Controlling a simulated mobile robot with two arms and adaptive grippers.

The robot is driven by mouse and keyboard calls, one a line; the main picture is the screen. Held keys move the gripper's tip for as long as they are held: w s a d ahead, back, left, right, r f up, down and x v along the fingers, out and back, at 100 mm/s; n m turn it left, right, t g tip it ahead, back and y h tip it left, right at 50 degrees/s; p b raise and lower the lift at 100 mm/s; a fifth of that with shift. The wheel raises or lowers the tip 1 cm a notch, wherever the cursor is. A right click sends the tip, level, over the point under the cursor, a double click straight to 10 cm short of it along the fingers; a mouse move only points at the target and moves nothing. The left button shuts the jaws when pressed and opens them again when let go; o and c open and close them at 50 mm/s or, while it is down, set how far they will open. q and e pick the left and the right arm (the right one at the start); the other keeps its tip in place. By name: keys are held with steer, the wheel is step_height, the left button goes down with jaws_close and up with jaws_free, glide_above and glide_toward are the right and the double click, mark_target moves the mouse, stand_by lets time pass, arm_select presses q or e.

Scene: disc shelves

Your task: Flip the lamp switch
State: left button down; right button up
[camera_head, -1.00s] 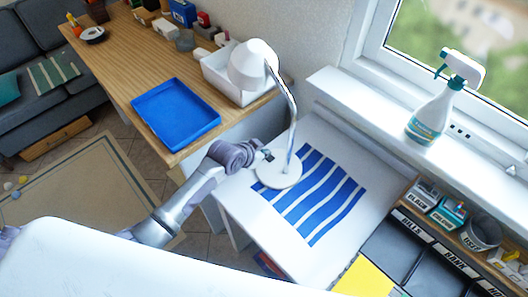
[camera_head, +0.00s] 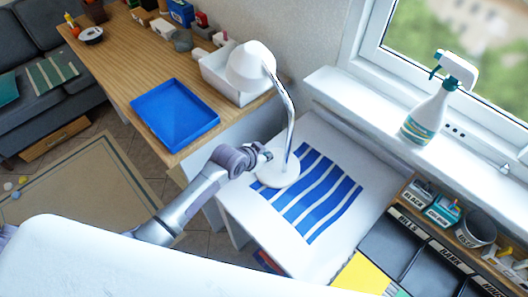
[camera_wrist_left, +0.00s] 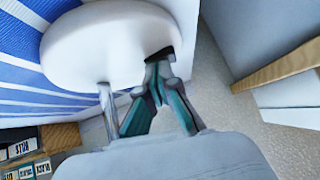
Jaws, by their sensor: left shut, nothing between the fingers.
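My left gripper (camera_head: 265,153) is just left of the stem, over the rim of the base. In the left wrist view the base (camera_wrist_left: 95,45) fills the upper left, with the stem (camera_wrist_left: 107,110) below it. The shut, empty fingertips of my left gripper (camera_wrist_left: 158,65) are at the base's rim, by a small dark part (camera_wrist_left: 160,53) that may be the switch. They partly hide it; contact cannot be told.
A blue tray (camera_head: 175,114) and a white bin (camera_head: 222,80) are on the wooden desk (camera_head: 120,65) behind. A spray bottle (camera_head: 430,110) stands on the windowsill (camera_head: 350,105). Labelled boxes (camera_head: 442,211) are at the right. The striped patch (camera_head: 320,195) is clear.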

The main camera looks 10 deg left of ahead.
arm_select(q)
steer(key=shift+a, duration=0.1)
arm_select(e)
steer(key=shift+d, duration=0.15)
arm_select(q)
steer(key=v, duration=1.2)
